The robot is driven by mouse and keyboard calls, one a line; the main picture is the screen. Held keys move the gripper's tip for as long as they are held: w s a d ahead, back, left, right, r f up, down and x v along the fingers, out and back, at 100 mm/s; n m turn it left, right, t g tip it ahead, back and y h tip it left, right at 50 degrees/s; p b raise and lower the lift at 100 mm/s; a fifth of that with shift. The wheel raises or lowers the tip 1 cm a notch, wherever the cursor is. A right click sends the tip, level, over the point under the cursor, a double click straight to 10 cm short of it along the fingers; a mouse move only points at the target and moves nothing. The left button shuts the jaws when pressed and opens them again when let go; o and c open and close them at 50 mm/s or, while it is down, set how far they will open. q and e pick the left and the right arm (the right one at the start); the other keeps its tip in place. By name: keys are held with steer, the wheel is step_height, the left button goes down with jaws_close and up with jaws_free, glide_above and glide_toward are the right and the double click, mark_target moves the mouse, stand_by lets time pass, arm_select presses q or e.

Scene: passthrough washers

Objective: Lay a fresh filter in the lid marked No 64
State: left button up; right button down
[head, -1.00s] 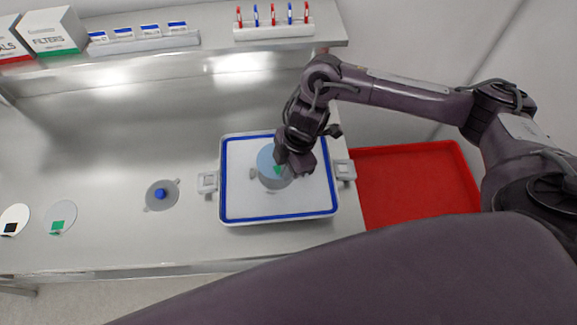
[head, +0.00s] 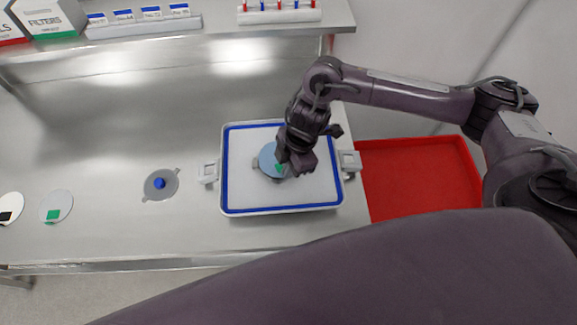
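My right gripper (head: 285,167) reaches down over the white tray (head: 312,203) with a blue rim. Its fingertips are at the green tab of a light-blue round filter (head: 269,157) and look shut on it, though the fingers partly hide the tab. The filter lies over a grey lid in the tray, which is almost fully covered; how far apart they are is hard to tell. Another grey lid with two ears and a blue knob (head: 160,184) lies on the bench left of the tray. No lid number is readable. My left gripper is not in view.
On the bench at left lie a pale disc with a green tab (head: 57,203) and a white disc with a black tab (head: 9,204). A FILTERS box (head: 48,15), labelled holders (head: 140,24) and a pen rack (head: 280,14) stand on the shelf. A red bin (head: 415,180) is right.

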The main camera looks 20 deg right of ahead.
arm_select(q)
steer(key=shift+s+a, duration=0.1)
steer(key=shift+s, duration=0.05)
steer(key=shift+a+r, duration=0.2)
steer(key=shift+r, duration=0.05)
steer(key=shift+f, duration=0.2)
arm_select(e)
steer(key=shift+f, duration=0.3)
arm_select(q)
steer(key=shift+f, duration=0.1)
arm_select(e)
steer(key=shift+f, duration=0.3)
arm_select(q)
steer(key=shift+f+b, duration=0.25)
steer(key=shift+b, duration=0.05)
arm_select(e)
steer(key=shift+f, duration=0.55)
stand_by(0.6)
stand_by(0.3)
steer(key=c, duration=1.6)
jaws_free()
steer(key=shift+o, duration=0.3)
